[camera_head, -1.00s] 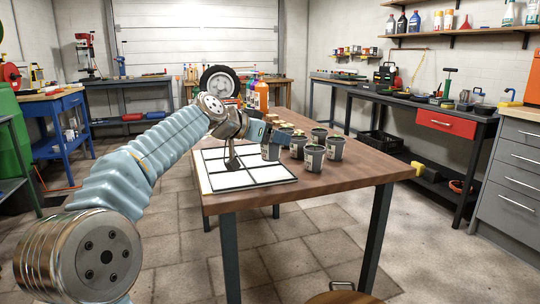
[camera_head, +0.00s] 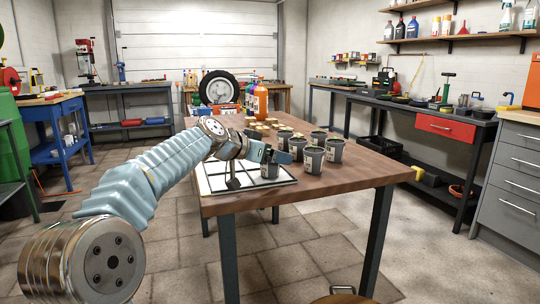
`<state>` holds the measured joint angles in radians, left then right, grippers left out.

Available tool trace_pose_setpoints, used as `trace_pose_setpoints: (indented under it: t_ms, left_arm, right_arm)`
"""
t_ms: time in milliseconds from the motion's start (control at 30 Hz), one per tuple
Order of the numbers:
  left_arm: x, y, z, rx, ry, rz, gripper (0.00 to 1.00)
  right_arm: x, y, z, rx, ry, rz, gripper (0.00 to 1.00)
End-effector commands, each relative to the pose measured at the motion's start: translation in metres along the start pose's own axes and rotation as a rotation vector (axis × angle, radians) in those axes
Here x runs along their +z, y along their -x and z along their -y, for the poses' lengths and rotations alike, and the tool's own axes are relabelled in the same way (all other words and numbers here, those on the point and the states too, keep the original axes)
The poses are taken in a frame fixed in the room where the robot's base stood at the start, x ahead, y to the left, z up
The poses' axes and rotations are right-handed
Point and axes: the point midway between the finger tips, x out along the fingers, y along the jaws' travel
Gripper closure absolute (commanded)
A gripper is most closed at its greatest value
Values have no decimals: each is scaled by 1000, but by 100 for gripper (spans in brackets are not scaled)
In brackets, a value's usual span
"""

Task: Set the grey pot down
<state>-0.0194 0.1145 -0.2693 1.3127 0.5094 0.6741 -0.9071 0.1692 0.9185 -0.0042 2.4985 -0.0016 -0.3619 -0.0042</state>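My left gripper (camera_head: 280,156) reaches in over the front of the table, its fingers pointing right. It appears shut on a dark grey pot (camera_head: 269,171) with a pale label, which hangs upright below the fingers. The fingers partly hide the pot's rim. The pot is over the front right part of a white tray (camera_head: 214,178) with dark dividing lines. I cannot tell whether its base touches the tray. My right gripper is not in view.
Several similar grey pots stand on the wooden table (camera_head: 352,178) right of the tray, the nearest pot (camera_head: 313,161) close to the fingers. Behind them are small pale pieces (camera_head: 262,129) and an orange bottle (camera_head: 261,101). The table's front right is clear.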

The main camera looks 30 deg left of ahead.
Motion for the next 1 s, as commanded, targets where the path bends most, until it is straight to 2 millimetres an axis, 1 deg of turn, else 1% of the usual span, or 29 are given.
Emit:
trace_pose_setpoints:
  t_ms: [267,367,467,700,800,900,1000]
  left_arm:
    - [-1,0,0,0,0,0,7]
    - [-6,2,0,0,0,0,7]
    - [-4,17,1,-2,0,-4,7]
    - [-4,74,0,-2,0,-4,7]
    - [-4,94,0,-1,-1,-4,7]
    - [-4,109,0,0,-1,-2,7]
    - [-3,118,0,0,0,-1,7]
  right_arm:
    - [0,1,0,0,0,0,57]
    - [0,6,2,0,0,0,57]
    - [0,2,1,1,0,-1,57]
    - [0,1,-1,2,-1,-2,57]
    - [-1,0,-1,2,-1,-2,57]
    - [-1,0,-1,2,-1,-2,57]
    - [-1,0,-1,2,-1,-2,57]
